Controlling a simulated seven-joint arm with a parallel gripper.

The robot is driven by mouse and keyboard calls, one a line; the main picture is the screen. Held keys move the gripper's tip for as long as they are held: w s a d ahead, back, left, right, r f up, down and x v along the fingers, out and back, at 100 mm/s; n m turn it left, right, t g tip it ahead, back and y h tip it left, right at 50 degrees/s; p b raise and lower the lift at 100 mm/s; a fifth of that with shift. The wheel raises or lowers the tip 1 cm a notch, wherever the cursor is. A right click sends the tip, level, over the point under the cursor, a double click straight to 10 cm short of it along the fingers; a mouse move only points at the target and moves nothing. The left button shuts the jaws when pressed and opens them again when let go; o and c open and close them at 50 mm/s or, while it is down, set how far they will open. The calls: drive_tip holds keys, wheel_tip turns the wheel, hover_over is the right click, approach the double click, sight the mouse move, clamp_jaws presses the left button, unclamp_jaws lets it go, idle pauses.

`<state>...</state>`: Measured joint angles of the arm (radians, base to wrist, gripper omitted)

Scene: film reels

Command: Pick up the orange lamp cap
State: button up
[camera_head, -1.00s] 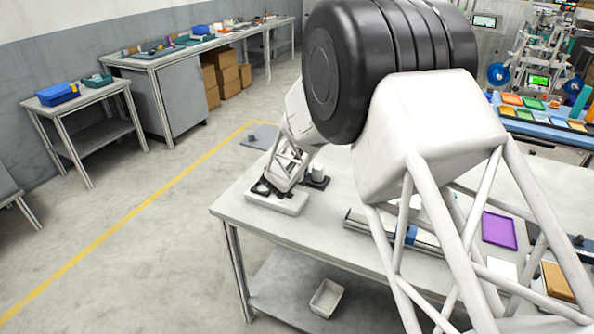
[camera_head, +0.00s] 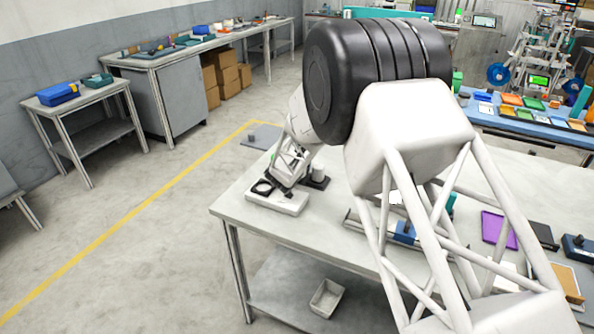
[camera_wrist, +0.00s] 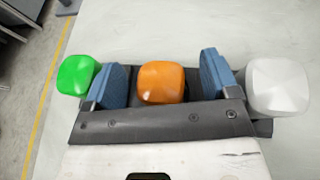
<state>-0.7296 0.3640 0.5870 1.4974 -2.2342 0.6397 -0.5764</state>
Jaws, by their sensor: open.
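In the wrist view the orange lamp cap (camera_wrist: 162,82), a rounded square block, lies between the two blue-padded fingers of my gripper (camera_wrist: 163,74). My gripper is open, with a narrow gap showing on each side of the cap. A green cap (camera_wrist: 76,74) is just outside the left finger and a white cap (camera_wrist: 277,87) outside the right one. What supports the caps is mostly hidden by the dark gripper body. In the head view my gripper end (camera_head: 287,166) is low over the bench's far left corner; the orange cap cannot be made out there.
The grey bench (camera_head: 240,212) carries a white fixture with a black ring (camera_head: 277,201), a white cylinder on a black base (camera_head: 318,171), and a purple tray (camera_head: 498,229). A blue-grey rail device (camera_head: 404,232) lies mid-bench. The bench's left edge is close to my gripper.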

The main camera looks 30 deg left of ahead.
drive_tip(key=shift+w, duration=0.1)
idle(0.5)
drive_tip(key=c, duration=1)
drive_tip(key=shift+r, duration=0.1)
drive_tip(key=shift+r, duration=1.45)
drive_tip(key=shift+s+d+r, duration=0.1)
drive_tip(key=shift+s+r, duration=0.15)
drive_tip(key=s+d, duration=0.3)
drive_tip(key=s, duration=0.1)
drive_tip(key=s+d+r, duration=0.1)
drive_tip(key=s+d, duration=0.2)
drive_tip(key=s, duration=0.1)
drive_tip(key=s+d, duration=0.3)
drive_tip(key=s, duration=0.1)
drive_tip(key=shift+s+d+r, duration=0.1)
drive_tip(key=shift+s+r, duration=0.05)
drive_tip(key=shift+s, duration=0.05)
